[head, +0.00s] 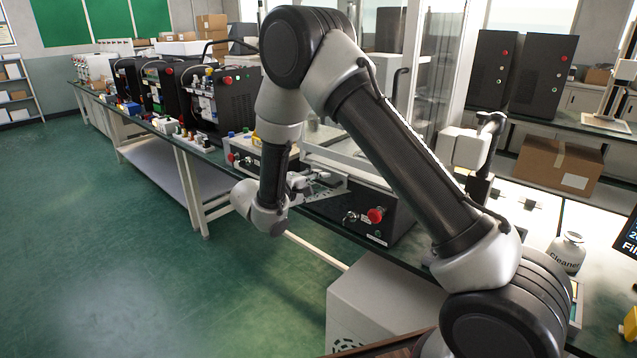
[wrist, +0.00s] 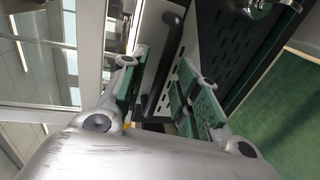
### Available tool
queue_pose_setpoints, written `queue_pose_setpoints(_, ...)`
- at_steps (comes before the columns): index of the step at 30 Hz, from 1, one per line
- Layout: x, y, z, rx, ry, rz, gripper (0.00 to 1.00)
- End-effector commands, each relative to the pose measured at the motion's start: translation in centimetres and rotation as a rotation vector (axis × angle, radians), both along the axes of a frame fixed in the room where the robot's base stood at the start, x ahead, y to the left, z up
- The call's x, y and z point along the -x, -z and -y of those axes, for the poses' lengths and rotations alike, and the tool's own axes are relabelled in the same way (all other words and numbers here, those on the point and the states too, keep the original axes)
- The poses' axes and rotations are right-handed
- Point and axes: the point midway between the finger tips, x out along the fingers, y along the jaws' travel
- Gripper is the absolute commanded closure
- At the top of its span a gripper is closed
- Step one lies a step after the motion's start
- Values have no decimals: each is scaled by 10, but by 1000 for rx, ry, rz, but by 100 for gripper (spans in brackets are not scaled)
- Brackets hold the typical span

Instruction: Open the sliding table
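The part of the machine that slides as a table cannot be told for certain. A black bar handle (wrist: 163,68) runs along a pale perforated panel in the wrist view. My gripper (wrist: 170,80) is open, with one finger on each side of this bar; I cannot tell if either finger touches it. In the head view my gripper (head: 318,184) points right, low at the front of a bench machine (head: 345,205) with a dark front and a red button. The arm hides part of the machine, and the bar cannot be made out there.
A glass enclosure (head: 425,95) rises above the machine. Black equipment boxes (head: 207,100) and small parts stand along the bench to the left. A white cabinet (head: 380,300) stands below. A cleaner bottle (head: 567,253) is at the right. The green floor at left is clear.

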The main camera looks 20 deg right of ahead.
Motion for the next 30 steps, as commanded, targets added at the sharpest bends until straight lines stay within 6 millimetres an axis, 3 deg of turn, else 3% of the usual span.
queue_pose_setpoints(10, -4, 1, 5, 0, -1, -1, 69)
queue_pose_setpoints(16, -4, 1, 5, 0, -1, -1, 100)
queue_pose_setpoints(25, -3, 2, 4, 0, -1, -2, 100)
queue_pose_setpoints(30, 4, 2, -7, 0, -2, -2, 100)
